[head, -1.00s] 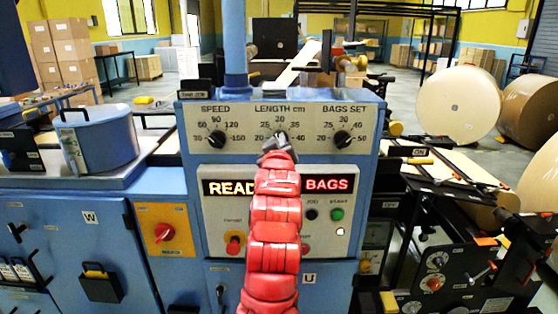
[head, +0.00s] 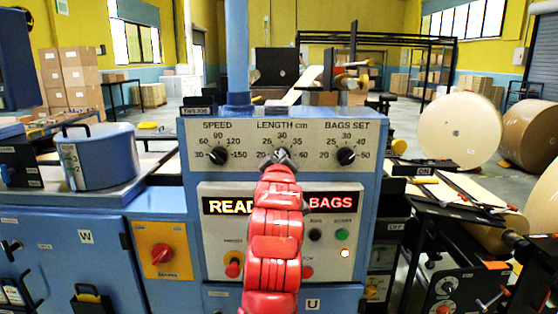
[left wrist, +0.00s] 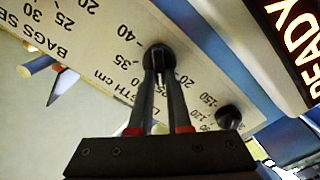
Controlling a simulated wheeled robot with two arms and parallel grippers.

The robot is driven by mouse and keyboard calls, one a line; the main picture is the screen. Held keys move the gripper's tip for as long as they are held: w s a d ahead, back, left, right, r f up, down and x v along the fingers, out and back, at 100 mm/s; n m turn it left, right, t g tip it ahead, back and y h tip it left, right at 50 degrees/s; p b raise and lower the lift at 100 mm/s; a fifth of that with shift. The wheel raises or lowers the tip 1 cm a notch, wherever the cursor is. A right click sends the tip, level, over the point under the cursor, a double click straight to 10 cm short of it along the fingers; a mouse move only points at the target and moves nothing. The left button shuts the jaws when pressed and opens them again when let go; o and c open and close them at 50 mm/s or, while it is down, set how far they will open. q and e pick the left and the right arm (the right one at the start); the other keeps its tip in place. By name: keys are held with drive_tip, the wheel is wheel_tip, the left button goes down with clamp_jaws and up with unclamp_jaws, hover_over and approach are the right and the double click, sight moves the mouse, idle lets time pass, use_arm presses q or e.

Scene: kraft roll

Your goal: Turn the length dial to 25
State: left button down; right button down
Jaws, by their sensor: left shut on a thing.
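The length dial (head: 281,153) is a black knob in the middle of the cream panel, under the label "LENGTH cm", with a scale from 20 to 40. My left gripper (head: 282,158) is at this dial, at the end of the red arm that hides its lower part. In the left wrist view the two dark fingers (left wrist: 161,75) are shut on the length dial (left wrist: 157,54). The numbers 40, 35 and 20 show around it, partly cut by the fingers. I cannot tell which number its pointer faces. My right gripper is not in view.
The speed dial (head: 218,155) is to the left and the bags-set dial (head: 346,155) to the right on the same panel. Below are lit displays reading "READ" and "BAGS" (head: 330,202), partly covered by my arm, and several buttons. A blue post (head: 236,55) rises above the panel.

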use_arm(q)
drive_tip(key=c, duration=0.9)
unclamp_jaws()
drive_tip(key=shift+o, duration=0.2)
drive_tip(key=s+b, duration=0.5)
drive_tip(key=s, duration=1.2)
drive_tip(key=shift+s, duration=0.2)
